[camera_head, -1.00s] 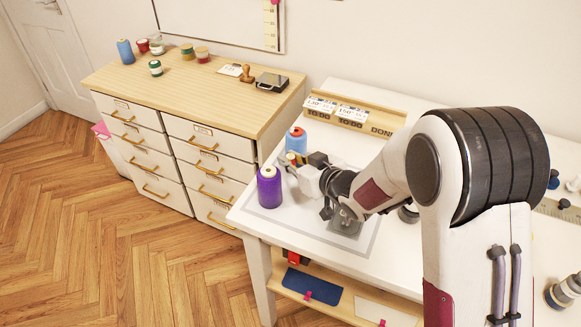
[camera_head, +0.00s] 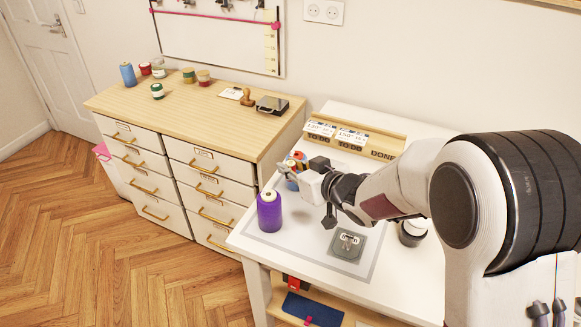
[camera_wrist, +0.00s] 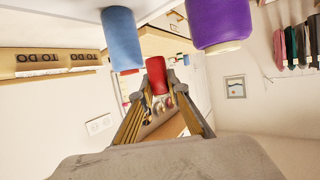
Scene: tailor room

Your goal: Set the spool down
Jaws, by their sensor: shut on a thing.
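My gripper (camera_wrist: 160,95) is shut on a small red spool (camera_wrist: 156,75), held between the two fingertips in the wrist view. A purple spool (camera_head: 269,212) stands upright on the grey-bordered mat (camera_head: 301,244), in front of my gripper.
A grey square item (camera_head: 348,244) lies on the mat, right of the purple spool. A wooden card rack (camera_head: 354,136) stands at the table's back. Several spools, a stamp (camera_head: 247,97) and a black pad (camera_head: 272,105) sit on the drawer cabinet (camera_head: 205,112). Mat space between the purple spool and grey item is clear.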

